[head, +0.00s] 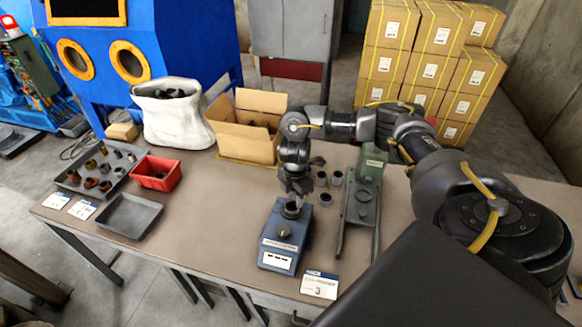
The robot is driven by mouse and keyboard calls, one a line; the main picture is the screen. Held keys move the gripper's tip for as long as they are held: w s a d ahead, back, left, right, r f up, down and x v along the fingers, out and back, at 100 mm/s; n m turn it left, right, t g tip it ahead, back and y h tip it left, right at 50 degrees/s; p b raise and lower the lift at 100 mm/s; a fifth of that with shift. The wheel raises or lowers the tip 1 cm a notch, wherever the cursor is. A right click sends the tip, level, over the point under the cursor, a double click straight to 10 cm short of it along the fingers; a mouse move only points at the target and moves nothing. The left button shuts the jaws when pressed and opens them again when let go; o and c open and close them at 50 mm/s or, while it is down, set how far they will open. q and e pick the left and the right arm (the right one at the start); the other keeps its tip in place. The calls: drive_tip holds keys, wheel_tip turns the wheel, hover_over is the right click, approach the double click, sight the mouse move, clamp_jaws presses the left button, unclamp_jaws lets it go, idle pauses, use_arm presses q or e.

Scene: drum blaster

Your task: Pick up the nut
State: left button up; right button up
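Several small grey metal pieces that look like nuts stand on the table right of my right gripper. One nut (337,178) is at the right, one (321,179) beside it, and one (326,199) nearer. My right gripper (294,194) points down over the back of a blue bench device (285,236). A small dark round piece (292,209) sits just under its fingertips, on the device's top. The fingers are small and dark here, so I cannot tell whether they hold it. My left gripper is out of view.
A green and grey fixture (362,204) with two rails stands right of the nuts. An open cardboard box (238,142), a white sack (172,120), a red bin (156,173), an empty grey tray (127,216) and a tray of parts (75,182) lie left. The table between is clear.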

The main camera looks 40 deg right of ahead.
sight(295, 210)
drive_tip(key=shift+s+f, duration=0.2)
wheel_tip(295, 210, down, 5)
drive_tip(key=shift+d+r+b, duration=0.1)
drive_tip(key=shift+r+b, duration=0.05)
drive_tip(key=shift+b, duration=0.2)
drive_tip(key=shift+c, duration=0.4)
clamp_jaws()
